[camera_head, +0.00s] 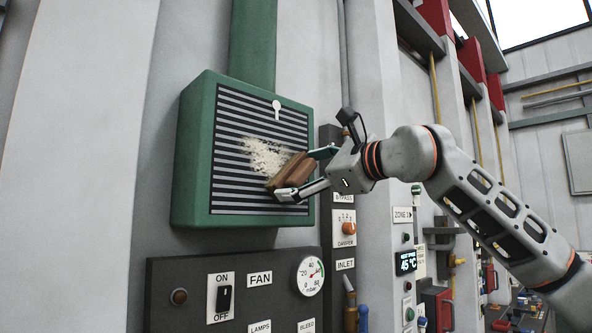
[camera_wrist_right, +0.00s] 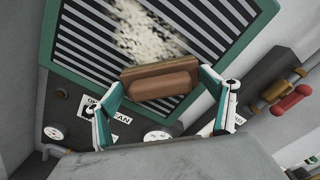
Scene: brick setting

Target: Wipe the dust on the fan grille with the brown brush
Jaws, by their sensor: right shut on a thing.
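The fan grille (camera_head: 235,175) is a striped panel in a green wall box (camera_head: 193,150). A pale patch of dust (camera_head: 262,155) lies on the middle of the grille; it also shows in the right wrist view (camera_wrist_right: 148,40). My right gripper (camera_head: 300,175) is shut on the brown brush (camera_head: 288,172) and holds it at the lower right edge of the dust. In the right wrist view the brush (camera_wrist_right: 163,88) sits between both fingers, in front of the grille. I cannot tell whether its far side touches the grille. My left gripper is not in view.
Below the box is a dark panel with a fan switch (camera_head: 225,298) and a round gauge (camera_head: 310,276). To the right are a damper knob (camera_head: 348,229), a small display (camera_head: 406,262) and pipes. A white tag (camera_head: 276,107) is near the grille's top.

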